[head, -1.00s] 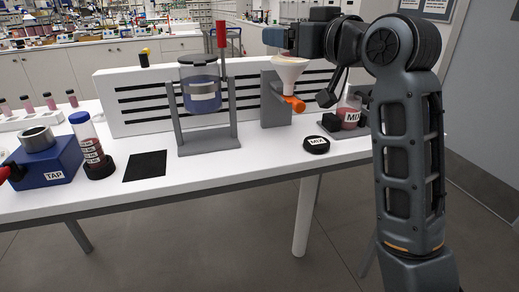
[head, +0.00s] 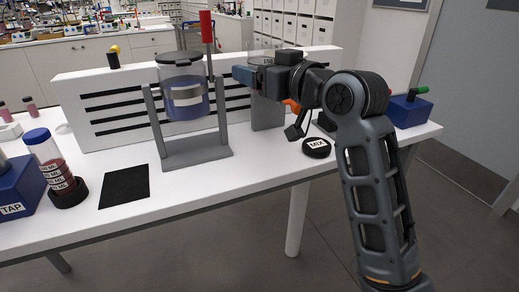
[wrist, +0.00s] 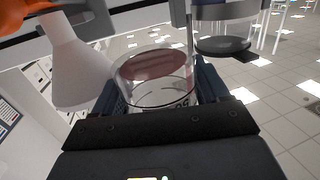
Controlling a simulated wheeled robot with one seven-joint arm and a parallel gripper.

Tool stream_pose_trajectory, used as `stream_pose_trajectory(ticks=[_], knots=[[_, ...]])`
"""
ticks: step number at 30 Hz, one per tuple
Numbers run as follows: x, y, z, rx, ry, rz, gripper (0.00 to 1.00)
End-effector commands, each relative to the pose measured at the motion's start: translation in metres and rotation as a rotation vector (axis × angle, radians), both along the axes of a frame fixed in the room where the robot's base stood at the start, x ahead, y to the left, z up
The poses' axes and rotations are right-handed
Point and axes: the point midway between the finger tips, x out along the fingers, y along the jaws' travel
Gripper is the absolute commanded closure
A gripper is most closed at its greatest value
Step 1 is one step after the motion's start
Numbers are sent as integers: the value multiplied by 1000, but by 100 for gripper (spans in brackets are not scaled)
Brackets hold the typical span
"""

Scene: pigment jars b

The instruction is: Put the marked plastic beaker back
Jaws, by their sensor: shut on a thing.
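The clear plastic beaker (wrist: 160,88) is held between my jaws in the wrist view. It has dark print on its wall, too cut off to read, and a reddish layer inside. My gripper (head: 262,70) is shut on it. In the head view it hangs above the bench, between the stand-held jar and the orange valve, and little of the beaker shows. In the wrist view a white funnel (wrist: 78,75) is close on the left, beside the beaker. An empty black square mat (head: 125,187) lies at the front of the bench.
A blue-capped marked tube (head: 53,165) stands left of the mat, beside a blue TAP box (head: 14,190). A lidded jar (head: 186,100) sits in a grey stand. A black MIX lid (head: 316,148) lies front right. A blue box (head: 408,110) with a green handle stands right.

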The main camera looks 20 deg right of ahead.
Motion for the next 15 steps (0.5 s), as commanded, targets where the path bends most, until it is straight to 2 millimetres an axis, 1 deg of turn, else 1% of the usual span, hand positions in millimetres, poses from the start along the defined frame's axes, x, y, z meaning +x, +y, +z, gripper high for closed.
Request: stream_pose_trajectory(ticks=[1,6,12,15], knots=[[0,0,-16,0,6,0,56],[0,0,-57,1,7,0,56],[0,0,-104,2,5,-1,56],[0,0,-122,1,3,0,56]])
